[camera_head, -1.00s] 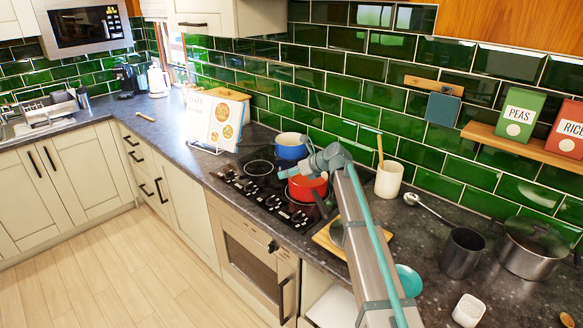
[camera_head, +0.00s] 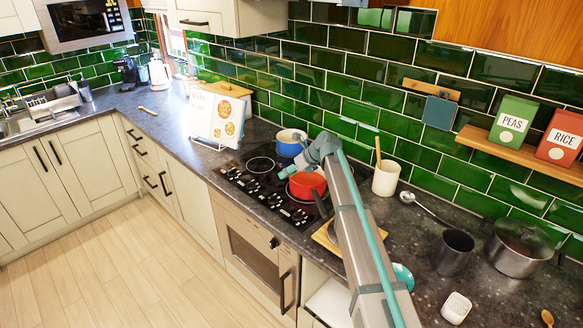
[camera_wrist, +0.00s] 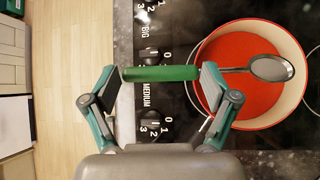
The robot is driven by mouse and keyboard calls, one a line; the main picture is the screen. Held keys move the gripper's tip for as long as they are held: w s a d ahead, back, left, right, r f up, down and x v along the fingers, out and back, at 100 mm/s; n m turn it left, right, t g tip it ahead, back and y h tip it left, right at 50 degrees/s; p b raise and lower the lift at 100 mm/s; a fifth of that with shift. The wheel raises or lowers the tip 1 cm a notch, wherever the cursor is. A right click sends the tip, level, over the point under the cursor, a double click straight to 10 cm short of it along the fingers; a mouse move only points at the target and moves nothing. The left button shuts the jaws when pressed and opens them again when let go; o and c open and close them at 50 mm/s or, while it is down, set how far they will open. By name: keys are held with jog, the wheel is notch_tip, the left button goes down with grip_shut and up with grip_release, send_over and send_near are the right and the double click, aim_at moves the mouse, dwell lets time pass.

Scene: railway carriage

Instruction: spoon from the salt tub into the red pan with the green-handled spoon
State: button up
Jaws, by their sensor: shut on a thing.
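The red pan (camera_head: 306,187) sits on the hob; in the wrist view its red inside (camera_wrist: 240,100) shows, with a pale rim. My gripper (camera_wrist: 160,74) is shut on the green handle (camera_wrist: 160,74) of the spoon, left of the pan's rim. The spoon's metal bowl (camera_wrist: 272,68) is over the pan's inside. I see no heap on it, but cannot tell its contents. In the head view, my gripper (camera_head: 286,172) is beside the pan, and the spoon is not clear. A small white tub (camera_head: 456,308) stands at the counter's front right, possibly the salt tub; its contents are unclear.
A blue pot (camera_head: 291,143) stands behind the red pan. A recipe stand (camera_head: 215,120) is left of the hob.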

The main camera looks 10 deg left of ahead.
jog(key=shift+r+p, duration=0.25)
jog(key=shift+p, duration=0.1)
